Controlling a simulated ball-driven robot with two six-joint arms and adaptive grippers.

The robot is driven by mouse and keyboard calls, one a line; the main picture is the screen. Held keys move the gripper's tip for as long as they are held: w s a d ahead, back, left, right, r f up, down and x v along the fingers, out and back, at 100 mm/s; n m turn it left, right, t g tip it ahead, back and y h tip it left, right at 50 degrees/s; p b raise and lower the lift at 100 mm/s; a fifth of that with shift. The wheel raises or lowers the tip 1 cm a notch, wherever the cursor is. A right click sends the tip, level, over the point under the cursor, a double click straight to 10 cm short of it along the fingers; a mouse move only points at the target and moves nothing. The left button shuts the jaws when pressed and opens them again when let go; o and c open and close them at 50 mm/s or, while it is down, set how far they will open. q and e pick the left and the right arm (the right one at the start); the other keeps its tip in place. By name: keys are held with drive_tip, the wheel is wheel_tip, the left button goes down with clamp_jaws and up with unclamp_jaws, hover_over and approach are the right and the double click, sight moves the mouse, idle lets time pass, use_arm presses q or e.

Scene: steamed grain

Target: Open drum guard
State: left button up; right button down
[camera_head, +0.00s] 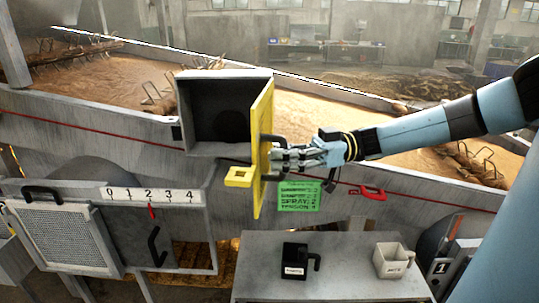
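The yellow drum guard (261,125) stands swung open like a door at the right side of a grey box (183,112). The box's dark inside is open to view, with a round black shape in it. A dark handle (268,137) is on the guard's right face. My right gripper (274,158) reaches in from the right, with its fingers at this handle. The fingers overlap the handle, and I cannot tell whether they are closed around it. My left gripper is not in view.
A green note (299,195) and a red handle (372,193) are on the trough wall. A mesh panel (62,238) with a scale stands left.

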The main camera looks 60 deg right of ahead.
drive_tip(key=c, duration=2)
unclamp_jaws()
drive_tip(key=shift+d+r, duration=0.1)
drive_tip(key=o, duration=0.7)
drive_tip(key=shift+s+d, duration=0.15)
drive_tip(key=v, duration=1.1)
drive_tip(key=shift+s+d, duration=0.25)
